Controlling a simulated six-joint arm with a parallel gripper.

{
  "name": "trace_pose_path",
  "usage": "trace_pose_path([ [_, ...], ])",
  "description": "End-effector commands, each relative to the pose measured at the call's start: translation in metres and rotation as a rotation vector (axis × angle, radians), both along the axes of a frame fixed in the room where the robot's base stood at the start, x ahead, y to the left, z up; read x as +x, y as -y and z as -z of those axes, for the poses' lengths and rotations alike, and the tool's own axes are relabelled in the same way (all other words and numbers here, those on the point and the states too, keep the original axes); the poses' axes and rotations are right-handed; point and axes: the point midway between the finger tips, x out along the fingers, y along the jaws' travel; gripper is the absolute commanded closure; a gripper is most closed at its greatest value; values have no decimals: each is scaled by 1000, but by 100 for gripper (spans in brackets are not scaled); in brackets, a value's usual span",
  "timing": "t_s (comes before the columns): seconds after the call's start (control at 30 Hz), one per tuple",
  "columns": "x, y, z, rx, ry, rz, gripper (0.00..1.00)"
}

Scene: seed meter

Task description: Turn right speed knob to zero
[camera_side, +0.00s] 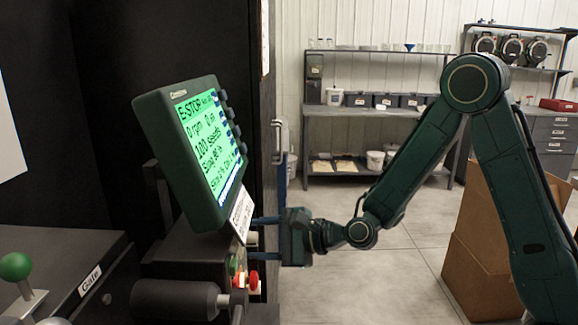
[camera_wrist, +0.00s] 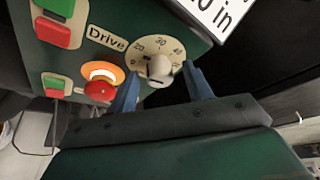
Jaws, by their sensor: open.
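A pale knob (camera_wrist: 160,68) sits on a cream dial (camera_wrist: 140,52) with numbers around it, beside a "Drive" label, in the wrist view. It is the only knob I see there; its exact setting is hard to read. My gripper (camera_wrist: 160,72) is open, with one blue finger on each side of the knob; I cannot tell if either touches it. In the side view my gripper (camera_side: 258,238) points left at the control box under the screen, its fingertips near the panel. The knob is hidden in that view.
A red button with a lit orange ring (camera_wrist: 100,82) is close left of the dial. Green and red buttons (camera_wrist: 54,30) lie further left. The tilted screen (camera_side: 205,140) reads "E-STOP" and "0 rpm". A green-balled lever (camera_side: 16,267) stands by the "Gate" label.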

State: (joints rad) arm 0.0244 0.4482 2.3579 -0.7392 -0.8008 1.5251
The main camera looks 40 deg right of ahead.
Motion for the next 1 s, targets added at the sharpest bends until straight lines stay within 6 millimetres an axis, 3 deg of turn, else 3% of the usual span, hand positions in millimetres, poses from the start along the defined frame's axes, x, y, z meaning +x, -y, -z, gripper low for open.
trace_pose_path([
  [1.0, 4, 4, -2, 530, -530, 1, 50],
])
